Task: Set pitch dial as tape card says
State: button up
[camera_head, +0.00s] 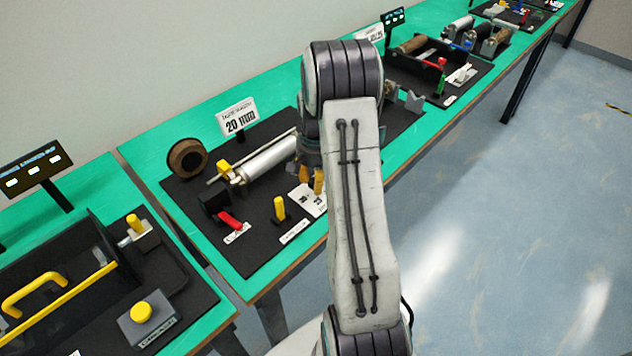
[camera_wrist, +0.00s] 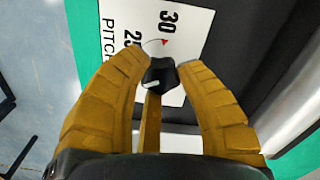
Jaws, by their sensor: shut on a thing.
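The pitch dial is a small black knob (camera_wrist: 160,75) on a white plate (camera_wrist: 190,20) printed with 25, 30 and PITCH. A small red mark lies on the plate beside the 30, and a pale mark shows on the knob. My gripper (camera_wrist: 165,68) has its yellow fingers closed around the knob, one on each side. In the head view my gripper (camera_head: 312,181) is at the white dial plate (camera_head: 303,203), partly behind my arm, and the knob is hidden there. The tape card (camera_head: 239,119) stands at the back and reads 20 mm.
A silver roller (camera_head: 268,158) lies behind the dial plate, with a brown tape roll (camera_head: 187,158) at its left. A red lever (camera_head: 231,221) and a yellow lever (camera_head: 280,208) stand left of the plate.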

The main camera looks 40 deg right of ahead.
jog(key=shift+s+a+f+n, duration=0.15)
jog(key=shift+s+a+n, duration=0.1)
jog(key=shift+n, duration=0.25)
jog(key=o, duration=1.2)
jog(key=shift+w, duration=0.1)
jog(key=shift+r, duration=0.35)
notch_tip(320, 180, up, 12)
jog(key=shift+f, duration=0.25)
